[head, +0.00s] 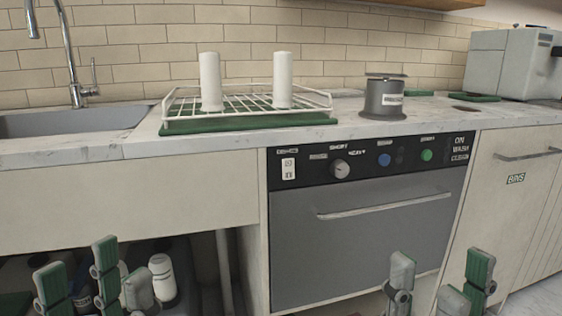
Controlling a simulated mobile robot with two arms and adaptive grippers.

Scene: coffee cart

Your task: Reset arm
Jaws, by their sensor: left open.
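My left gripper (96,284) is at the lower left, in front of the open space under the sink. Its green and grey fingers point up and stand apart, with nothing seen between them. My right gripper (440,284) is at the bottom right, in front of the lower right part of the dishwasher (350,245). Its fingers also point up and stand spread, with nothing seen between them. The lower parts of both grippers are cut off by the picture's bottom edge.
A white wire rack (240,104) on a green mat holds two white upright cylinders on the counter (345,128). A grey labelled canister (384,98) stands to its right. A sink (70,122) is at the left. A white bottle (161,277) stands under it, behind my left gripper.

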